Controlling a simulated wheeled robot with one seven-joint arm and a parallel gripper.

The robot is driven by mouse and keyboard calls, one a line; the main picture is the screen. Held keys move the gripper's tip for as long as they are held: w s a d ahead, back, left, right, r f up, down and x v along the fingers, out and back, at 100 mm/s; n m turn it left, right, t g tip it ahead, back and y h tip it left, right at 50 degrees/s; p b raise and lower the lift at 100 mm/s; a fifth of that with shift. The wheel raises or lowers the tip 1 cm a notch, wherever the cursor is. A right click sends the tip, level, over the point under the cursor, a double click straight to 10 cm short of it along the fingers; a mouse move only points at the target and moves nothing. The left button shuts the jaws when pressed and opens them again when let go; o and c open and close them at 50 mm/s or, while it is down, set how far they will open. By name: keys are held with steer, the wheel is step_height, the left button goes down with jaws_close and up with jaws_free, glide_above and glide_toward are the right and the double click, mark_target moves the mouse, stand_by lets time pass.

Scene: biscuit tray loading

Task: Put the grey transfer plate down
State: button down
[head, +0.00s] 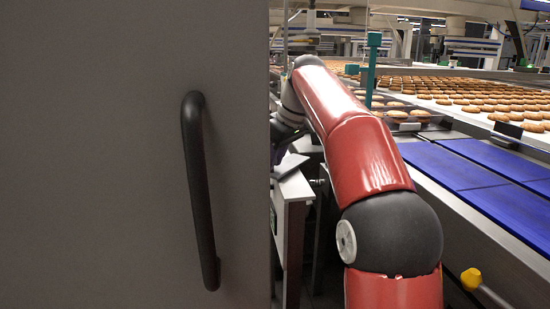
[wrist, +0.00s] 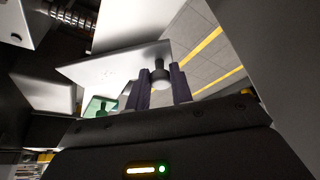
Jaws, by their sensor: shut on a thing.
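The grey transfer plate (wrist: 105,68) is a thin, pale sheet that looks tilted in the wrist view. A dark knob (wrist: 160,72) stands at its near right side. My gripper (wrist: 161,84) has its two dark purple fingers on either side of this knob and is shut on it. I cannot tell whether the plate touches anything beneath it. In the head view, the grey door and my red arm hide most of my gripper, and only a small grey edge (head: 290,165) that may be the plate shows there.
A grey door (head: 100,150) with a black handle (head: 200,190) fills the left of the head view. A metal stand (head: 293,190) is beside it. Blue belt panels (head: 480,175) and rows of biscuits (head: 470,90) lie at right. Floor with yellow lines (wrist: 205,42) shows in the wrist view.

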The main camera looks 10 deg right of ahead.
steer(key=shift+f, duration=0.35)
steer(key=c, duration=1.1)
jaws_free()
steer(key=shift+c, duration=0.2)
